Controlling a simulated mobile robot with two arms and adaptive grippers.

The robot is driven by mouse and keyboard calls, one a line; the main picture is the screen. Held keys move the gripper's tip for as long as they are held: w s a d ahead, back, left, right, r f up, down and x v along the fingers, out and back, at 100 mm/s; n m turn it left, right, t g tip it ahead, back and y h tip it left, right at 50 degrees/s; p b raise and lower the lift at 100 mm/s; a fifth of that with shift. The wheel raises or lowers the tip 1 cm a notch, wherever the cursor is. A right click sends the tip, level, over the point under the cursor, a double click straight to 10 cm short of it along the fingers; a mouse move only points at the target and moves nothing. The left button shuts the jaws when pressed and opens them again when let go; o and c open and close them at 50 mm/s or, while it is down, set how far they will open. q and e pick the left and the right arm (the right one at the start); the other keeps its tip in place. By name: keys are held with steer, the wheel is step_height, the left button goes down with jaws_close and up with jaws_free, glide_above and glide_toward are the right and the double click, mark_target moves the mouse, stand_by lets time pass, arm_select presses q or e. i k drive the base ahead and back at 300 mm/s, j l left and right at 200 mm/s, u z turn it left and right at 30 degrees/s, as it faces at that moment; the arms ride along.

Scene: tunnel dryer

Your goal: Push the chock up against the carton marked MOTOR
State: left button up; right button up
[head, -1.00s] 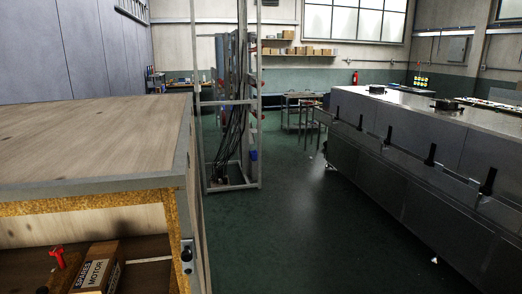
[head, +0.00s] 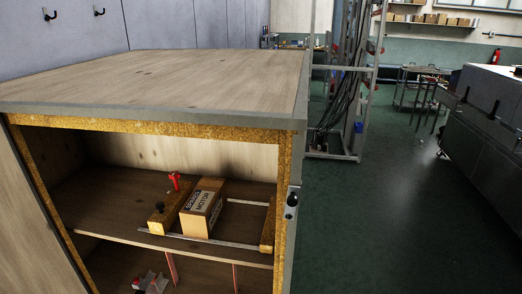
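The carton marked MOTOR (head: 203,207) is a brown box with a white printed label, standing on the upper shelf inside the open cabinet. Just left of it is a yellowish wooden block with a black knob, which looks like the chock (head: 159,224). The chock lies very close to the carton's left side; I cannot tell whether they touch. A red handle-like piece (head: 174,181) stands up at the chock's far end; I cannot tell if it is part of it. Neither of my grippers is in view.
The cabinet's wooden top (head: 170,80) overhangs the shelf (head: 95,215). A metal strip (head: 215,243) runs along the shelf front. Another wooden block (head: 267,228) stands at the right wall. Small items (head: 152,283) lie below. The green floor (head: 355,225) to the right is clear.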

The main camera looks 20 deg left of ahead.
mark_target(167, 211)
steer(key=u, duration=1.35)
